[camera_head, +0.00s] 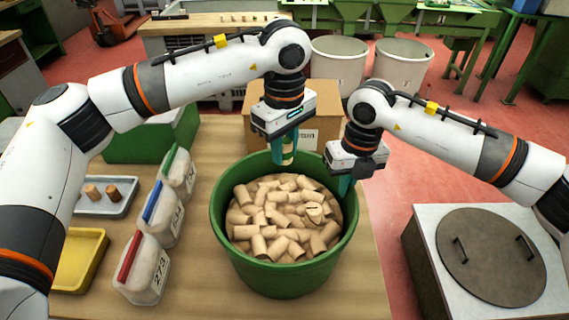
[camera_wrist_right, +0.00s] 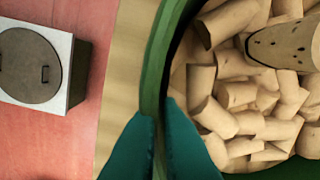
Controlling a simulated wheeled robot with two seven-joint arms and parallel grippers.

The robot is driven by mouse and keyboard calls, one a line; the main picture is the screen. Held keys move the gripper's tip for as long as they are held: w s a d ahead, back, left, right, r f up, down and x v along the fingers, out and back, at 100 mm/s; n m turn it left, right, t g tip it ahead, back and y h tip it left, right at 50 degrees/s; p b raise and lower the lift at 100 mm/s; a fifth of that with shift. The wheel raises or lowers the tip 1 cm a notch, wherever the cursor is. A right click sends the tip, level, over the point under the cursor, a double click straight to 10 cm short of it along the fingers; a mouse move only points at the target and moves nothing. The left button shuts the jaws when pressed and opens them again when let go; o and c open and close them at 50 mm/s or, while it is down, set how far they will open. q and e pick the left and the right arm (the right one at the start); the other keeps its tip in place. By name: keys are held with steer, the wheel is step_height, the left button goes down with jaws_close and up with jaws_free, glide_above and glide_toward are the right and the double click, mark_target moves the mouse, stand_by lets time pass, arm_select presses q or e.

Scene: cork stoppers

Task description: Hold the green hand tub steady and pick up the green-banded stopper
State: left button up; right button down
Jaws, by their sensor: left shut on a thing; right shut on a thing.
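The green tub (camera_head: 285,280) stands on the wooden table, filled with loose cork stoppers. My left gripper (camera_head: 286,150) is above the tub's far side, shut on a cork stopper (camera_head: 289,150). Its teal fingers cover much of that stopper, so I cannot tell its band clearly. My right gripper (camera_head: 345,184) is shut on the tub's right rim. The right wrist view shows its fingers (camera_wrist_right: 160,130) on either side of the green rim (camera_wrist_right: 157,85). A dark-speckled stopper (camera_wrist_right: 285,45) lies among the plain ones in that view.
A cardboard box (camera_head: 320,100) stands behind the tub. A lidded white box (camera_head: 420,235) is at right.

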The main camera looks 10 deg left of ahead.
arm_select(q)
steer(key=shift+r, duration=0.8)
arm_select(e)
steer(key=c, duration=1.5)
jaws_free()
